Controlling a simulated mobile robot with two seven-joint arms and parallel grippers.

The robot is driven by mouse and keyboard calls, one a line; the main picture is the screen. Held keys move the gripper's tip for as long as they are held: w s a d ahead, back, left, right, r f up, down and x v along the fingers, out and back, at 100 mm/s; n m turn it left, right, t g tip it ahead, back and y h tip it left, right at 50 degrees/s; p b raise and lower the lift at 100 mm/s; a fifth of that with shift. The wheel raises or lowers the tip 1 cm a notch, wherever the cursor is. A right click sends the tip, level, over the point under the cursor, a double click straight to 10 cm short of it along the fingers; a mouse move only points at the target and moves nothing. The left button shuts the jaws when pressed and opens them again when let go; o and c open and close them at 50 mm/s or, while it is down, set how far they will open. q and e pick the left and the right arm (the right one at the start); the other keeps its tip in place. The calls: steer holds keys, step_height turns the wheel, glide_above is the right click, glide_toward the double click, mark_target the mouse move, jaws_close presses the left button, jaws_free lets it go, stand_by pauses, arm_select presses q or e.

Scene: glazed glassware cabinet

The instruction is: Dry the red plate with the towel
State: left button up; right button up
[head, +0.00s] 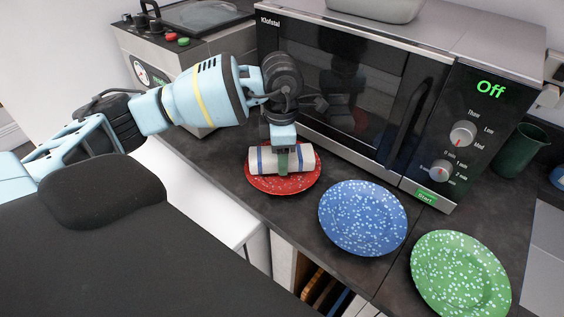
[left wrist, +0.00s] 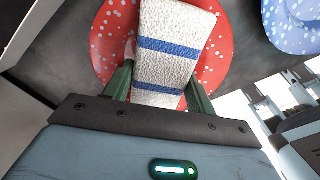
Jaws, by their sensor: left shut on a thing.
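The red speckled plate (head: 259,183) lies on the dark counter in front of the microwave. The white towel with blue stripes (head: 306,158) is folded or rolled and lies over the plate. My left gripper (head: 283,160) points down from above and is shut on the towel. In the left wrist view the towel (left wrist: 176,66) sits between the two green fingers, with the red plate (left wrist: 112,38) beneath it. The towel hides the plate's middle. I cannot tell whether the towel presses on the plate. My right gripper is not in view.
A blue speckled plate (head: 362,218) and a green speckled plate (head: 460,273) lie to the right on the counter. The microwave (head: 340,90) stands close behind the gripper. A dark green cup (head: 520,150) stands at the far right. The counter's front edge is near the plates.

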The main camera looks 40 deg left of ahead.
arm_select(q)
steer(key=shift+a, duration=0.3)
steer(key=shift+d, duration=0.15)
steer(key=shift+d, duration=0.55)
steer(key=shift+a+f, duration=0.1)
steer(key=shift+a, duration=0.6)
